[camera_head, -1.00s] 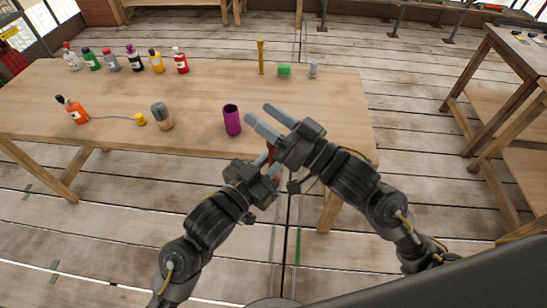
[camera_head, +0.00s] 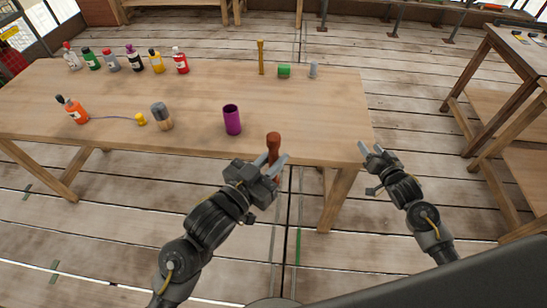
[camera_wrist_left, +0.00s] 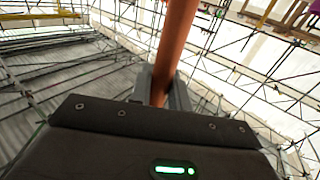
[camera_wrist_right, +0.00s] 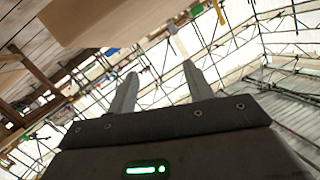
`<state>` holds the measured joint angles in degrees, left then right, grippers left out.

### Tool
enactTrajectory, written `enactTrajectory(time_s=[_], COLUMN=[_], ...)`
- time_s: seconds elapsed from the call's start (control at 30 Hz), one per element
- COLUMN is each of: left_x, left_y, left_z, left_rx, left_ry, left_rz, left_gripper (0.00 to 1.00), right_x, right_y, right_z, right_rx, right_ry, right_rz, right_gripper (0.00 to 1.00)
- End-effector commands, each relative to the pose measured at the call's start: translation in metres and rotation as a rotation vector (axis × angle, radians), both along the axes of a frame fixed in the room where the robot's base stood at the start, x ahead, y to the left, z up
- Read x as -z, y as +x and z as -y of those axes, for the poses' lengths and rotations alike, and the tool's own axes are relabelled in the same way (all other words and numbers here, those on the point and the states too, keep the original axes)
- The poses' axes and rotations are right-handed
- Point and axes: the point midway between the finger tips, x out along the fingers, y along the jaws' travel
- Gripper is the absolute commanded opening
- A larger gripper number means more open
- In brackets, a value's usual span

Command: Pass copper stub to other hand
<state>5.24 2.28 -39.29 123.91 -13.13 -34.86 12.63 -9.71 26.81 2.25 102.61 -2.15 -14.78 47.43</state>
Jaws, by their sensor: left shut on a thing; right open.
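The copper stub (camera_head: 273,146) is a reddish-brown rod with a wider top end. It stands upright between the fingers of my left gripper (camera_head: 272,164), in front of the table's near edge. The left wrist view shows the stub (camera_wrist_left: 175,45) rising between the shut fingers. My right gripper (camera_head: 372,152) is open and empty, apart from the stub and to its right, by the table's near right corner. The right wrist view shows nothing between its two spread fingers (camera_wrist_right: 158,85).
On the wooden table (camera_head: 210,85) stand a purple cup (camera_head: 232,120), a grey-and-tan jar (camera_head: 161,116), an orange bottle (camera_head: 72,109), a yellow piece (camera_head: 141,119), a green block (camera_head: 284,71) and a row of several bottles at the back left. Another bench (camera_head: 520,90) stands right.

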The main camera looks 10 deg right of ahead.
Motion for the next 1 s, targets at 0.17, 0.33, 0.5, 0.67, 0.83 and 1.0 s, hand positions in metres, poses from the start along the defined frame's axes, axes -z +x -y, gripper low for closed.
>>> enactTrajectory(time_s=[0.17, 0.33, 0.5, 0.67, 0.83, 1.0], left_x=[0.000, 0.000, 0.000, 0.000, 0.000, 0.000], left_y=[0.000, 0.000, 0.000, 0.000, 0.000, 0.000], left_z=[0.000, 0.000, 0.000, 0.000, 0.000, 0.000], left_rx=[0.000, 0.000, 0.000, 0.000, 0.000, 0.000], left_ry=[-0.001, -0.001, -0.001, -0.001, -0.001, -0.001], left_rz=[0.001, 0.001, 0.001, 0.001, 0.001, 0.001], left_gripper=[0.00, 0.00, 0.00, 0.00, 0.00, 0.00], right_x=[0.056, 0.101, 0.158, 0.233, 0.304, 0.365], right_y=[-0.037, -0.085, -0.147, -0.200, -0.246, -0.295], right_z=[0.083, 0.158, 0.208, 0.193, 0.141, 0.077], right_rx=[0.123, 0.226, 0.292, 0.260, 0.169, 0.053], right_ry=[-0.129, -0.245, -0.339, -0.367, -0.366, -0.364], right_rz=[-0.142, -0.282, -0.459, -0.631, -0.781, -0.915], right_gripper=[0.51, 0.51, 0.51, 0.51, 0.51, 0.51])
